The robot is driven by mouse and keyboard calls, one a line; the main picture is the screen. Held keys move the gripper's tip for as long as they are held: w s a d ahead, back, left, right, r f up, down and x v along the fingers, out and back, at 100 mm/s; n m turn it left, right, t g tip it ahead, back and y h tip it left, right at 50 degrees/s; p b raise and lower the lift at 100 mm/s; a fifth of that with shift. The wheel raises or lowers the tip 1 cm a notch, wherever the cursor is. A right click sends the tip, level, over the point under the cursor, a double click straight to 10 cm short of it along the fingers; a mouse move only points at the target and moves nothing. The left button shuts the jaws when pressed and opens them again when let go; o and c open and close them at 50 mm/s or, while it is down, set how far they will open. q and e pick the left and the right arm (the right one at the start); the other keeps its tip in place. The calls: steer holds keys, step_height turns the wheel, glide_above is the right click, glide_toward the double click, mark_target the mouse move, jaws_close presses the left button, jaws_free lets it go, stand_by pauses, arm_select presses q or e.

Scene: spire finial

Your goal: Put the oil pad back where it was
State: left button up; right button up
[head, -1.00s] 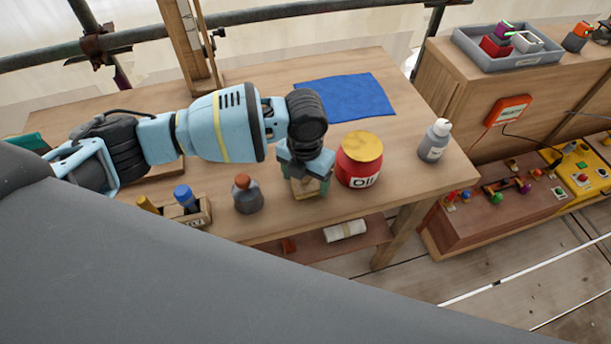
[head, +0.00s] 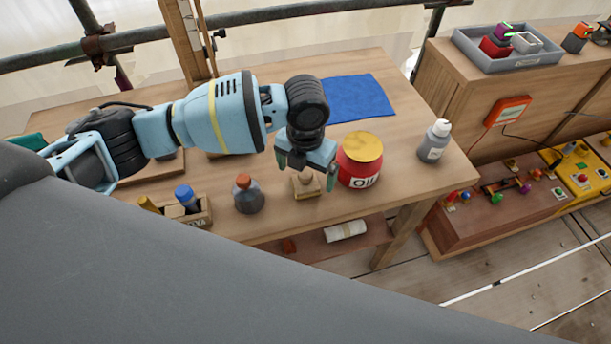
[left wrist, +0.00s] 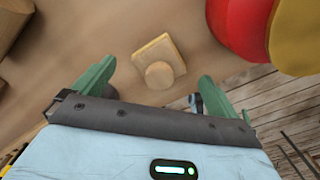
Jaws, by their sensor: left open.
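The oil pad (head: 306,185), a small wooden block with a round knob, sits on the workbench (head: 262,100) near its front edge. It stands left of the red oil pot (head: 359,172) with a yellow lid, apart from it. My left gripper (head: 306,178) is open and empty just above and behind the pad. In the left wrist view the pad (left wrist: 159,62) lies beyond and between the two green fingertips (left wrist: 155,80), touching neither. The red pot (left wrist: 240,28) is at the upper right there. My right gripper is not in view.
A dark bottle with an orange cap (head: 248,195) and a wooden holder (head: 196,214) stand left of the pad. A grey bottle (head: 434,142) is at the bench's right end. A blue cloth (head: 358,98) lies behind. The bench between cloth and pot is clear.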

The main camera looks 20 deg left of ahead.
mark_target(306, 173)
arm_select(q)
step_height(306, 173, up, 9)
steer(key=shift+r, duration=0.1)
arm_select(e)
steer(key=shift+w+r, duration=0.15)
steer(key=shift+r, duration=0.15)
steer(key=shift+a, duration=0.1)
arm_select(q)
steer(key=s+d+f+n+h, duration=0.2)
steer(key=s+d+f+n, duration=0.2)
steer(key=s+f+n, duration=0.35)
steer(key=s+d+f+n+h, duration=0.3)
steer(key=s+f+n, duration=0.3)
steer(key=s+n, duration=0.2)
steer(key=s+a+f+n+y, duration=0.2)
steer(key=s+a+f+n, duration=0.1)
steer(key=s+a+n, duration=0.65)
steer(key=s+a+f+n+y, duration=0.3)
steer(key=s+a+n, duration=0.5)
steer(key=s+n, duration=0.3)
steer(key=w+d+f+t+h+p, duration=0.1)
steer(key=w+d+f+t+h, duration=0.1)
steer(key=w+f+t, duration=0.5)
steer(key=shift+w+d+f+t+p, duration=0.25)
steer(key=shift+d+f+t+p, duration=0.15)
steer(key=shift+d+t, duration=0.5)
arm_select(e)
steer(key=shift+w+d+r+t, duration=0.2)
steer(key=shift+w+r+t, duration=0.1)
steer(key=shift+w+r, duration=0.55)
